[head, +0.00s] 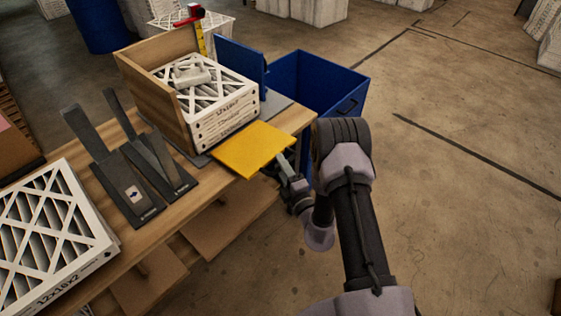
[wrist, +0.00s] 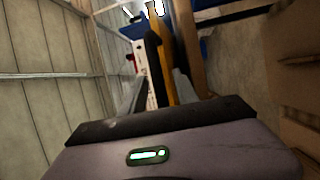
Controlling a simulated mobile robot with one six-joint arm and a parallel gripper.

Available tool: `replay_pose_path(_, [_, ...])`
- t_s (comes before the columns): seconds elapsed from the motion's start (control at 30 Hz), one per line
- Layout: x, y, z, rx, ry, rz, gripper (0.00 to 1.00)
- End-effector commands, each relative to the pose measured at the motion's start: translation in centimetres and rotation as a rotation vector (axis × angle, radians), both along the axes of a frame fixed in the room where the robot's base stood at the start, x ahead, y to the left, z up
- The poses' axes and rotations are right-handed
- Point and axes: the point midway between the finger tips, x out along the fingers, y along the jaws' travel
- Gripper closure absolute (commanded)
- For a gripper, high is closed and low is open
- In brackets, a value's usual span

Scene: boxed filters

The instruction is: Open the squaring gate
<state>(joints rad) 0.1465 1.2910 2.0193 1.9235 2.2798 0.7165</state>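A yellow panel (head: 252,149) lies about flat at the front of a wooden box holding a stack of white lattice filters (head: 225,125). A blue panel (head: 241,60) stands upright along the box's right side. I cannot tell for sure which panel is the squaring gate. My gripper (head: 284,165) is at the yellow panel's right edge. In the wrist view, the yellow panel (wrist: 162,55) shows as a narrow strip, edge-on, between the two grey fingers (wrist: 160,88). Whether the fingers press on it is hidden.
The wooden table (head: 175,213) carries two dark grey angled metal pieces (head: 130,185) and a large filter (head: 48,240) at left. A blue bin (head: 312,82) stands behind the table's right end. Floor at right is clear.

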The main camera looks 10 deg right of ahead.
Motion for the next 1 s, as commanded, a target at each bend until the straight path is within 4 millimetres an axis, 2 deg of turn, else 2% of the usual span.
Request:
replay_pose_path(0.1, [0.00,-0.01,0.00,0.000,0.000,0.000,0.64])
replay_pose_path(0.13, [0.00,-0.01,0.00,0.000,0.000,0.000,0.68])
replay_pose_path(0.3, [-0.01,-0.02,0.00,0.000,0.000,0.000,1.00])
replay_pose_path(1.0, [0.02,-0.03,0.03,0.000,-0.001,0.000,1.00])
